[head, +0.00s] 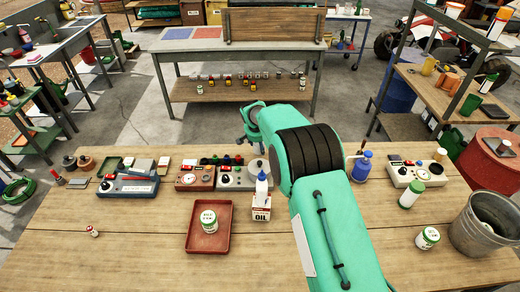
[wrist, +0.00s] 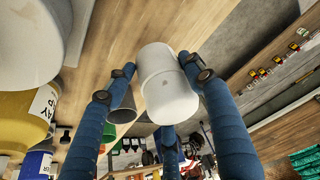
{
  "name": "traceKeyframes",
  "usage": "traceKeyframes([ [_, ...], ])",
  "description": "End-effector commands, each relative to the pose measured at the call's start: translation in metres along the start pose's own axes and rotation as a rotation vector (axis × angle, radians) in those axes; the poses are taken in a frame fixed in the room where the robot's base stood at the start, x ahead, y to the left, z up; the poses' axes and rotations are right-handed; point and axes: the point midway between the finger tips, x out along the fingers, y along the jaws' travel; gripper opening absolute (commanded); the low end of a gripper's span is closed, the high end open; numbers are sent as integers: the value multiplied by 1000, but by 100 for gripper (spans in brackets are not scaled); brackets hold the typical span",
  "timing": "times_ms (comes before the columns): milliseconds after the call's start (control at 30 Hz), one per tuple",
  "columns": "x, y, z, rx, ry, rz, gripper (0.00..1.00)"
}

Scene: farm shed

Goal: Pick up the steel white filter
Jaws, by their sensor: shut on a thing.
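A smooth white, two-part cylinder, which looks like the steel white filter (wrist: 170,95), sits between the blue fingers of my gripper (wrist: 158,68) in the wrist view. My gripper is shut on it, with fingertips against its sides. In the head view my green arm crosses the right middle of the bench and hides most of the gripper area. I cannot make out the held filter there for certain.
On the wooden bench (head: 130,225) stand a red tray (head: 194,240) holding a green-and-white can (head: 209,221), an oil bottle (head: 262,200), several instrument boxes, another can (head: 427,238) and a metal bucket (head: 465,240). The bench's front left is mostly clear.

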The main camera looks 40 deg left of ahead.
Motion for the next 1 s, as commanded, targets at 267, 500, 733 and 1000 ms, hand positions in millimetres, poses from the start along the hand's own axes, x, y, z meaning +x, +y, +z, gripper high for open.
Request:
traceKeyframes([
  [267,-41,0,-17,0,1,-1,19],
  [500,-57,0,-24,0,0,0,19],
  [733,-58,0,-24,0,0,0,19],
  [1000,-58,0,-24,0,0,0,19],
])
